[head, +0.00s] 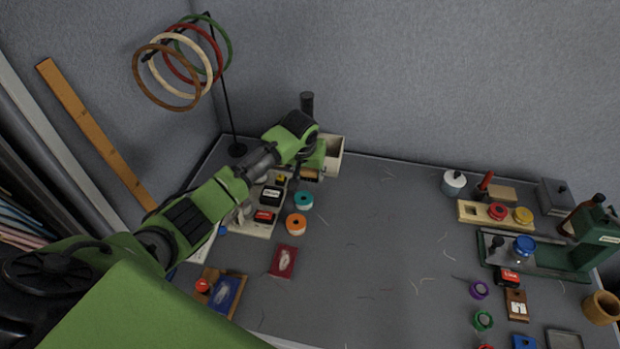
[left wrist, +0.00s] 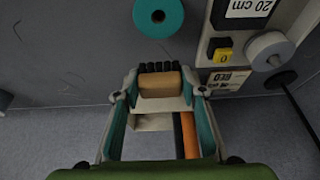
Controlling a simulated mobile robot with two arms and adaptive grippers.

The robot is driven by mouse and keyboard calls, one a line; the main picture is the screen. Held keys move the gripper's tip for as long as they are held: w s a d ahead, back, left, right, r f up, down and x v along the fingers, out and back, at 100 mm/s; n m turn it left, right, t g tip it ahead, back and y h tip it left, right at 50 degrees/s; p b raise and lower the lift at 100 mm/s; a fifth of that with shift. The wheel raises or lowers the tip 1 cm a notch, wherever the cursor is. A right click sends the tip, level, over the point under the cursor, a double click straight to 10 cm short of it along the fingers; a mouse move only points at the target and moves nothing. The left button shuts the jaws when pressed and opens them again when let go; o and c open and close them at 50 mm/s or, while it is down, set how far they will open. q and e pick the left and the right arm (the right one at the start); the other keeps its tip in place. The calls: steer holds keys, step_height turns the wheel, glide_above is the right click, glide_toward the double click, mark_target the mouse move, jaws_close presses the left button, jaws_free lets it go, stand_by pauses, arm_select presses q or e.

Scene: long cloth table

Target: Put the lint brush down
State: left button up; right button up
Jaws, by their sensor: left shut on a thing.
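My left gripper (head: 303,168) reaches over the far left corner of the grey table. In the left wrist view my left gripper (left wrist: 158,92) is shut on the lint brush (left wrist: 160,83), a small tan wooden block with a row of black bristles pointing away from the palm. In the head view the lint brush (head: 310,174) shows only in part below the gripper. I cannot tell whether it touches the table. My right gripper is not in view.
A cream box (head: 334,157) stands close behind the gripper. A teal spool (head: 303,201) and an orange spool (head: 296,224) are nearby, beside a tray of labelled items (head: 262,229). A hoop stand (head: 237,149) is at left. The table middle (head: 380,240) is mostly clear, with loose threads.

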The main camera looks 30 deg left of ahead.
mark_target(310, 187)
arm_select(q)
steer(key=shift+w+a+f, duration=0.15)
steer(key=shift+w+f, duration=0.35)
steer(key=shift+f, duration=0.55)
step_height(310, 187, down, 2)
steer(key=shift+w+f+p, duration=0.1)
steer(key=shift+f+p, duration=0.1)
steer(key=shift+p, duration=0.35)
